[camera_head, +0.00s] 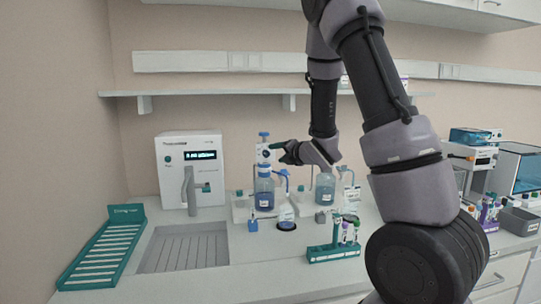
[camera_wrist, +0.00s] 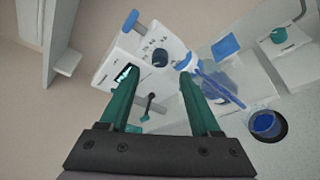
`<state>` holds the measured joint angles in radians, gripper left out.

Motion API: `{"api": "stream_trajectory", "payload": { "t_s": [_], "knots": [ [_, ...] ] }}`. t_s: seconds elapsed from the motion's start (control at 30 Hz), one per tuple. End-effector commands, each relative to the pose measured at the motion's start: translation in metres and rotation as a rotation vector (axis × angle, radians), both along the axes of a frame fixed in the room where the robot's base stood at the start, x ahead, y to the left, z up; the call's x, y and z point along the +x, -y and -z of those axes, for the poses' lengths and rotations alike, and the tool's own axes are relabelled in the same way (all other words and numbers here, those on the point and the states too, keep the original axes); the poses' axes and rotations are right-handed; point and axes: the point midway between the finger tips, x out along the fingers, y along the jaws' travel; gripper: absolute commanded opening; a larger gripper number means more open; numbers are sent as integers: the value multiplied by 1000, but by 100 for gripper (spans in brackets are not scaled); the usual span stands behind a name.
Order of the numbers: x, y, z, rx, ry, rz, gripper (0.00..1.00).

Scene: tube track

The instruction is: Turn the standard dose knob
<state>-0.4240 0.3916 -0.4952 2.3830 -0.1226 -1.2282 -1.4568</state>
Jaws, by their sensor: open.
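A white bottle-top dispenser with a blue top (camera_head: 264,135) stands on a bottle of blue liquid (camera_head: 264,193). My gripper (camera_head: 274,147) is just right of the dispenser's head. In the wrist view, my gripper's two teal fingers (camera_wrist: 157,77) are apart with nothing held between them. The dispenser's white face (camera_wrist: 128,48) lies beyond the fingertips. A dark round knob (camera_wrist: 160,57) on that face shows between and a little past the tips; I cannot tell whether it is the standard dose knob. Contact with it is not visible.
A second bottle (camera_head: 325,190) stands to the right. A teal tube rack (camera_head: 333,254) and a round dark-blue item (camera_head: 286,225) are in front. A white instrument (camera_head: 190,170), a grey tray (camera_head: 183,247) and a teal slotted rack (camera_head: 103,248) are left. A shelf (camera_head: 220,92) hangs above.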

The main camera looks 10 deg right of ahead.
Motion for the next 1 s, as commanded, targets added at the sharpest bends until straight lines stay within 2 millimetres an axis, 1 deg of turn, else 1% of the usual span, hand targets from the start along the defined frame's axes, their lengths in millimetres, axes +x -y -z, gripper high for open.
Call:
{"api": "stream_trajectory", "payload": {
  "t_s": [0.03, 0.1, 0.3, 0.4, 0.5, 0.73, 0.77, 0.8, 0.87, 0.9, 0.93, 1.0],
  "knots": [
    [10, -4, 3, -1, -1, -1, 64],
    [23, -8, 6, 1, -1, 1, 64],
    [50, -17, 12, 1, -1, 1, 64],
    [57, -19, 14, 2, -1, 2, 64],
    [60, -21, 14, 3, -1, 2, 64],
    [61, -21, 14, 3, -1, 2, 64],
    [61, -21, 14, 3, -1, 2, 60],
    [61, -21, 14, 3, -1, 2, 45],
    [61, -20, 14, 3, -1, 2, 22],
    [61, -20, 14, 3, -1, 2, 6],
    [61, -20, 14, 3, -1, 2, 0],
    [61, -20, 14, 3, -1, 2, 0]
  ]
}}
